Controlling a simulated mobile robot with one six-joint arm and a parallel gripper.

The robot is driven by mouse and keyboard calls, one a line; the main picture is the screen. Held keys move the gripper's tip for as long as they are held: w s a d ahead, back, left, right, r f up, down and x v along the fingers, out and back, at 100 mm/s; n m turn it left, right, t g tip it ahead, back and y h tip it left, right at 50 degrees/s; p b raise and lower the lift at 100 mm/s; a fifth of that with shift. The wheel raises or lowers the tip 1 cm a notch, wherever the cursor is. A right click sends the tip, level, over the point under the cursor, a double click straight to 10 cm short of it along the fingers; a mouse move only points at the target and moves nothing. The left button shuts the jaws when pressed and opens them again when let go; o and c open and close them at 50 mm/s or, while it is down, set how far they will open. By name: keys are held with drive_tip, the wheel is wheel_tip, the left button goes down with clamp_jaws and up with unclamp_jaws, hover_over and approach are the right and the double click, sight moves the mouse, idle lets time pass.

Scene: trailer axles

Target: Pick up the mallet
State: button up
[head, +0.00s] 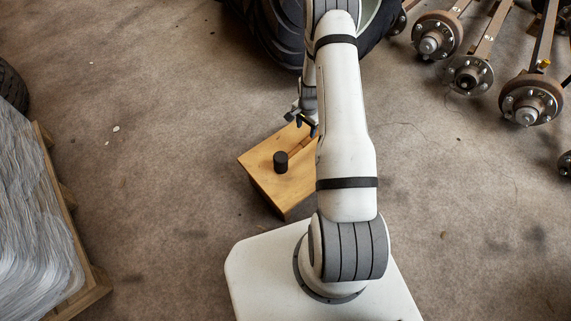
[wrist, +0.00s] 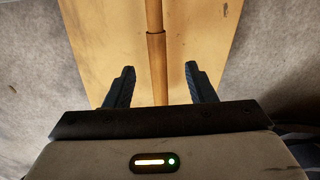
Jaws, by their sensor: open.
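The mallet (head: 281,161) has a dark cylindrical head and lies on a wooden box (head: 260,179), with its wooden handle (head: 299,147) running toward the upper right. My gripper (head: 308,124) is at the handle end, partly hidden by my arm in the head view. In the wrist view my gripper (wrist: 159,84) is open. The handle (wrist: 156,52) runs between its two dark fingers, with a gap on each side. The mallet head is out of the wrist view. I cannot tell how high the fingers are above the box top.
A large tyre (head: 270,30) stands behind the box. Several axles with hubs (head: 468,74) lie at the upper right. A pallet with a wrapped load (head: 35,215) is at the left. The floor between the pallet and the box is clear.

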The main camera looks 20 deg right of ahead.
sight(307, 139)
wheel_tip(307, 139, down, 4)
drive_tip(key=shift+s+d+f+b, duration=0.1)
drive_tip(key=shift+s+d+b, duration=0.05)
drive_tip(key=shift+b, duration=0.3)
drive_tip(key=f, duration=0.2)
drive_tip(key=f+b, duration=0.1)
drive_tip(key=f, duration=0.1)
drive_tip(key=f+b, duration=0.1)
drive_tip(key=shift+d+f, duration=0.3)
drive_tip(key=shift+f, duration=0.1)
clamp_jaws()
drive_tip(key=shift+r, duration=0.1)
